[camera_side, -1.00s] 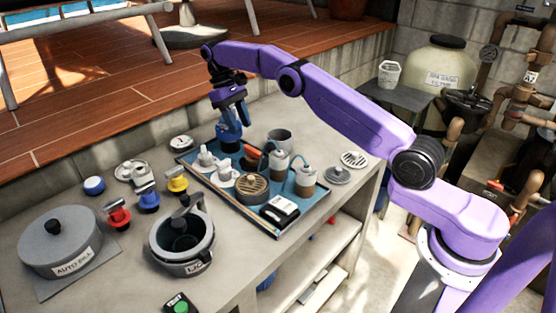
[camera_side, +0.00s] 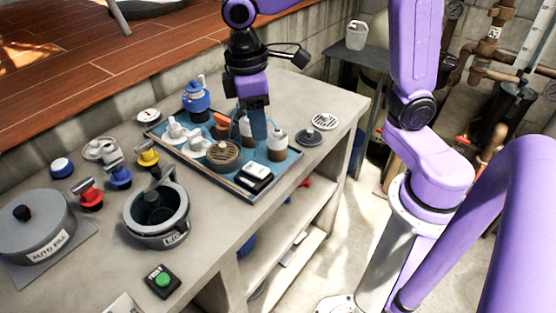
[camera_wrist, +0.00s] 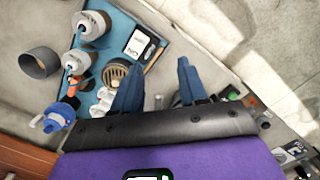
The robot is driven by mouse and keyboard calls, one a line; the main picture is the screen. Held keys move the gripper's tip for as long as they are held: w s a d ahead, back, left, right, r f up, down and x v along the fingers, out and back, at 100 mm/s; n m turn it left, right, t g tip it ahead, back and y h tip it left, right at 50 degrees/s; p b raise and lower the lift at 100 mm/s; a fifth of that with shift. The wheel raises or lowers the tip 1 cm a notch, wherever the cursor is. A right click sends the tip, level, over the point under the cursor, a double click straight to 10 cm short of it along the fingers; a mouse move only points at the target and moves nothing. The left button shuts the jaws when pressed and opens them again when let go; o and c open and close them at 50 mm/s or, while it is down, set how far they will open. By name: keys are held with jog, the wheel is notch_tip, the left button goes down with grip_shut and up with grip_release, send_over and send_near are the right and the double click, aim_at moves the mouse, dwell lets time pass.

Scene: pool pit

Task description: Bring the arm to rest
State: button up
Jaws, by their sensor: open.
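My gripper (camera_side: 257,124) hangs pointing down over the right part of the blue tray (camera_side: 240,190) on the stone bench. In the wrist view my gripper (camera_wrist: 157,88) shows two blue fingers spread apart with nothing between them. My gripper partly hides the tray's back edge and the pump bottles in the side view.
The tray holds white fittings (camera_side: 183,135), a slotted round basket (camera_side: 224,155), pump bottles (camera_side: 277,146) and a black-and-white box (camera_side: 256,176). A grey pot (camera_side: 157,215), valves and the AUTO FILL lid (camera_side: 38,225) stand left.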

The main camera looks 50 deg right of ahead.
jog(key=s+d+f+n, duration=0.1)
jog(key=s+d, duration=0.3)
jog(key=s, duration=0.4)
jog(key=s+d+f+n+y, duration=0.1)
jog(key=s+d+f+n, duration=0.1)
jog(key=s, duration=0.6)
jog(key=shift+s+d+f+t, duration=0.25)
jog(key=shift+d+f+t, duration=0.25)
jog(key=shift+d, duration=0.6)
